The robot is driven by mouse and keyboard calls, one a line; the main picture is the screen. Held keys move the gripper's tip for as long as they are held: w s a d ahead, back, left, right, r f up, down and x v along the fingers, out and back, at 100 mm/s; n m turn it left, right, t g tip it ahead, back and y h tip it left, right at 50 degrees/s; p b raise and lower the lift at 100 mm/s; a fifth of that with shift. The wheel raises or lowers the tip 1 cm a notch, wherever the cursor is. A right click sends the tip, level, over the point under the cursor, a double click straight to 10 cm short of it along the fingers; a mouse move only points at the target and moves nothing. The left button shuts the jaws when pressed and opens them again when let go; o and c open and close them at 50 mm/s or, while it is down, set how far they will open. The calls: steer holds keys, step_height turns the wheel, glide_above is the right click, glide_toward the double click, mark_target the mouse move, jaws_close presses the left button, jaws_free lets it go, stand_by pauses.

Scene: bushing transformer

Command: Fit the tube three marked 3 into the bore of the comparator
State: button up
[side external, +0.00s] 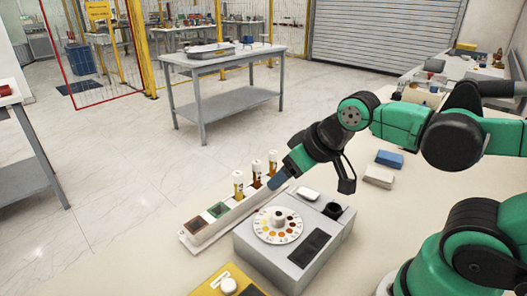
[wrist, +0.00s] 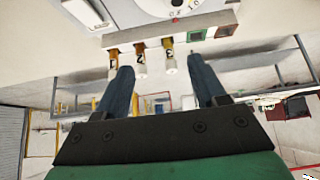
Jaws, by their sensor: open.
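Three capped tubes with amber to brown contents stand upright in a white rack (side external: 205,236). The tube nearest the coloured squares (side external: 238,184) seems to be the one marked 3; its label is small. In the wrist view this tube (wrist: 169,58) shows between my finger lines, nearer the middle than the other two. My gripper (side external: 277,181) is open and empty, tilted down toward the tubes, close to the rack's far end. The grey comparator (side external: 300,256) sits to the right of the rack, with a dark round bore (side external: 333,210) in its far right top.
The comparator carries a white colour disc (side external: 278,226) and a dark panel. A yellow item (side external: 222,281) lies in front. Blue (side external: 389,158) and white (side external: 379,176) blocks lie at right. The other two tubes (side external: 256,174) (side external: 272,163) stand close alongside.

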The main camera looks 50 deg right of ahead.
steer(key=m+g, duration=0.2)
steer(key=g, duration=0.2)
glide_toward(237, 173)
step_height(237, 173, down, 2)
steer(key=s, duration=0.3)
steer(key=w+f+g, duration=0.1)
steer(key=w+f+m, duration=0.1)
steer(key=w, duration=0.1)
steer(key=w+f+g, duration=0.1)
steer(key=w, duration=0.1)
steer(key=shift+f+g, duration=0.1)
steer(key=shift+g, duration=0.2)
steer(key=shift+w+f+m, duration=0.25)
steer(key=shift+f+m, duration=0.05)
steer(key=shift+f, duration=2.75)
jaws_close()
